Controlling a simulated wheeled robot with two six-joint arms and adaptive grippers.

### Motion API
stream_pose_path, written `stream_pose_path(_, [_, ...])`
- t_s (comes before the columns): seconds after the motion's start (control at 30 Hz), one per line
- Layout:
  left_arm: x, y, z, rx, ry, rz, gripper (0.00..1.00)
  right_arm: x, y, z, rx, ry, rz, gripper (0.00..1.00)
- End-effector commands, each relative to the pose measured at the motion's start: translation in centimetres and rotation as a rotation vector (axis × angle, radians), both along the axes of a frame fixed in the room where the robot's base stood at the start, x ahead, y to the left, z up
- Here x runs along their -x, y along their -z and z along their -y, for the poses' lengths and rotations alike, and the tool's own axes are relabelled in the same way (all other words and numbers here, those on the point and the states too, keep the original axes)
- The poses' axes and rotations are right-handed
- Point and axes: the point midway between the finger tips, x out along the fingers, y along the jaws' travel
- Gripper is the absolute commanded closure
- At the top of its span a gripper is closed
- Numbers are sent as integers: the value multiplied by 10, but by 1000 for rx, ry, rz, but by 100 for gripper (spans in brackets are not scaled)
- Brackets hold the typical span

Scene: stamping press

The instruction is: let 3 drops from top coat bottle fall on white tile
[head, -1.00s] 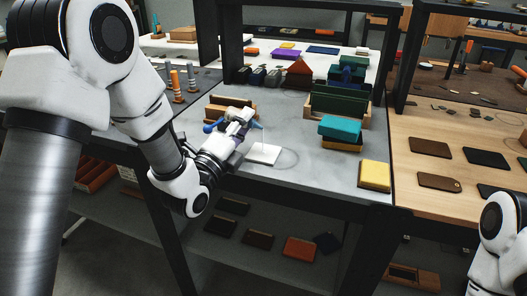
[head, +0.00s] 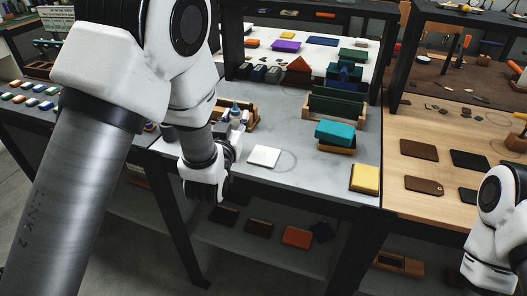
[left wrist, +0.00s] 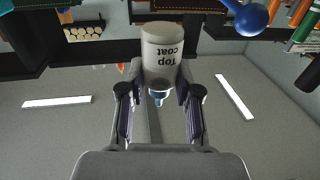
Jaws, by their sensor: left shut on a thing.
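My left gripper (left wrist: 155,98) is shut on the top coat bottle (left wrist: 163,55), a pale grey bottle whose label reads upside down in the left wrist view. Its blue nozzle points toward the palm side in that view, where the room appears inverted, so the bottle looks upright. In the head view, the bottle (head: 235,114) shows small beside my left wrist, nozzle up, behind and left of the white tile. The white tile (head: 265,156) lies flat on the grey bench, apart from the gripper. No drops can be made out on it. My right gripper is out of view.
A wooden rack (head: 254,113) stands just behind the bottle. A teal block (head: 335,132) and a yellow block (head: 365,178) sit to the right of the tile. The grey bench top (head: 290,190) is clear around the tile.

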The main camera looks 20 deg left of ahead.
Motion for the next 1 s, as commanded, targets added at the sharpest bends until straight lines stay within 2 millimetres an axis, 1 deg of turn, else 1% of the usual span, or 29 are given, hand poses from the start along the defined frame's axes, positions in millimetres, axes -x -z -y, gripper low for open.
stream_pose_path(0.03, [0,2,-1,15,0,0,100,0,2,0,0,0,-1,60])
stream_pose_path(0.23, [0,-2,0,9,1,1,100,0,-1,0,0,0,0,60])
stream_pose_path(0.33, [0,-13,0,8,1,3,100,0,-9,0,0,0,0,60])
stream_pose_path(0.5, [0,-38,0,7,2,2,100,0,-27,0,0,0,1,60])
stream_pose_path(0.53, [0,-40,0,6,2,2,100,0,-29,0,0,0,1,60])
stream_pose_path(1.0, [0,-41,0,6,2,3,100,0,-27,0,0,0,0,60])
